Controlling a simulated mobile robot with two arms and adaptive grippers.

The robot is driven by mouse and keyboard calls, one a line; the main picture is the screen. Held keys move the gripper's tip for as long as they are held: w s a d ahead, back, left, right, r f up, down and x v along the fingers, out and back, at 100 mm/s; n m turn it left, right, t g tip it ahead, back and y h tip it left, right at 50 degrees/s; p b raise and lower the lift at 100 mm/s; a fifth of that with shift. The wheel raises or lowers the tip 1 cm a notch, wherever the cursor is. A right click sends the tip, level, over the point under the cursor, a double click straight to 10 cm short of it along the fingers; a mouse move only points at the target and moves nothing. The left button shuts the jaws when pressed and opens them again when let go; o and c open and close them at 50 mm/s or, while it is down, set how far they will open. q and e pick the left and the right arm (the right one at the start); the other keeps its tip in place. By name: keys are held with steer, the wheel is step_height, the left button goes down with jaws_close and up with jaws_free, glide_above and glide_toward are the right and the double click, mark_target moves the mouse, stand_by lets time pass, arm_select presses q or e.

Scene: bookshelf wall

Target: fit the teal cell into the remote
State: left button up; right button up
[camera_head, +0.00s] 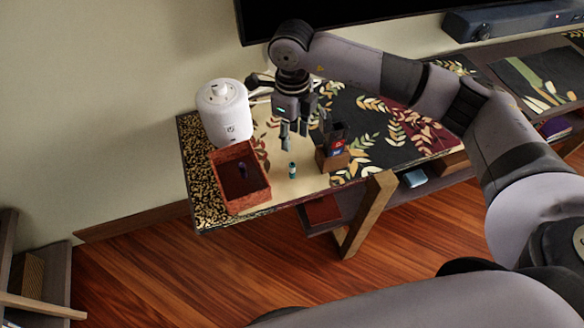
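A small teal cell (292,171) with a dark band stands upright near the front edge of the patterned tabletop. A dark object, seemingly the remote (337,137), stands upright in a brown wooden block (332,160) to the right of the cell. It shows red and blue on its face; its cell slot cannot be made out. My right gripper (294,136) points down above and behind the cell, apart from it. Its fingers are spread with a gap and nothing between them. My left gripper is not in view.
A red-brown open box (262,192) with a small dark purple item (243,169) inside stands left of the cell. A white cylindrical appliance (224,112) stands behind it. The patterned table (385,135) is clear to the right of the block. A dark screen (350,15) is above.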

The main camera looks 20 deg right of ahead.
glide_above(292, 164)
step_height(292, 164, down, 6)
steer(key=shift+s+f+p, duration=0.1)
steer(key=shift+s+p, duration=0.05)
steer(key=shift+p, duration=0.2)
step_height(292, 164, down, 5)
steer(key=shift+f+p, duration=0.1)
steer(key=shift+p, duration=0.55)
steer(key=shift+c, duration=0.6)
jaws_close()
